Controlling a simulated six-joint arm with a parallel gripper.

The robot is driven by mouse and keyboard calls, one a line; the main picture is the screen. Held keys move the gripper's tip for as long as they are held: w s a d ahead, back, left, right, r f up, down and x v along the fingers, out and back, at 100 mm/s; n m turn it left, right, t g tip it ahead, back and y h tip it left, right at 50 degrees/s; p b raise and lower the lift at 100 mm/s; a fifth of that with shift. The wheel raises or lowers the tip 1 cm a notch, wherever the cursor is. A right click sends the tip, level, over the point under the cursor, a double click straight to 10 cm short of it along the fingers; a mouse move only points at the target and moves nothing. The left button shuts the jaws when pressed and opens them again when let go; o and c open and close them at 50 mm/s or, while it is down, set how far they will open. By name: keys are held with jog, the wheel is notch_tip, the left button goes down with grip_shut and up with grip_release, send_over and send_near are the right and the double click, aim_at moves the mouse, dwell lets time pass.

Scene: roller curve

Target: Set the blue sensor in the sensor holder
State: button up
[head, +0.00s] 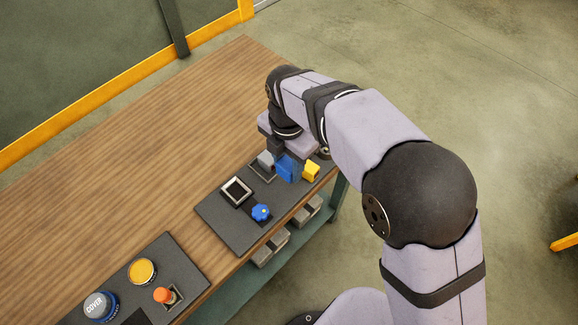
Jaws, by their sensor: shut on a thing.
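The blue sensor (286,168) is a blue block at the far right part of a dark grey board. My gripper (285,154) points down over it and is shut on it; the fingertips are mostly hidden by the arm and the block. I cannot tell whether the sensor touches the board. A square frame (251,174) lies just left of the sensor, with a grey block (266,159) at its back edge. A light-rimmed square frame (226,195) with a dark inside sits further left. I cannot tell which frame is the sensor holder.
A yellow block (311,171) stands close right of the sensor. A blue knob (261,212) is near the board's front edge. A second board (190,262) at lower left carries a yellow button, an orange part and a cover. The wooden table (150,150) is clear behind.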

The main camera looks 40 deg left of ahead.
jog(key=s+a+f+p, duration=0.1)
jog(key=s+a+p, duration=0.1)
jog(key=s, duration=0.1)
jog(key=s+a+f+n+p, duration=0.1)
jog(key=s+a+p, duration=0.1)
jog(key=s, duration=0.2)
jog(key=s+a+f+n+p, duration=0.1)
jog(key=s+a+p, duration=0.1)
jog(key=s, duration=0.1)
jog(key=shift+s+a+f, duration=0.2)
jog(key=shift+s+a, duration=0.1)
jog(key=shift+a, duration=0.05)
jog(key=a+r+m, duration=0.2)
jog(key=a, duration=0.1)
jog(key=shift+w+r, duration=0.2)
jog(key=shift+w, duration=0.1)
jog(key=shift+f, duration=0.15)
jog(key=shift+f+b, duration=2.5)
jog(key=shift+f, duration=0.95)
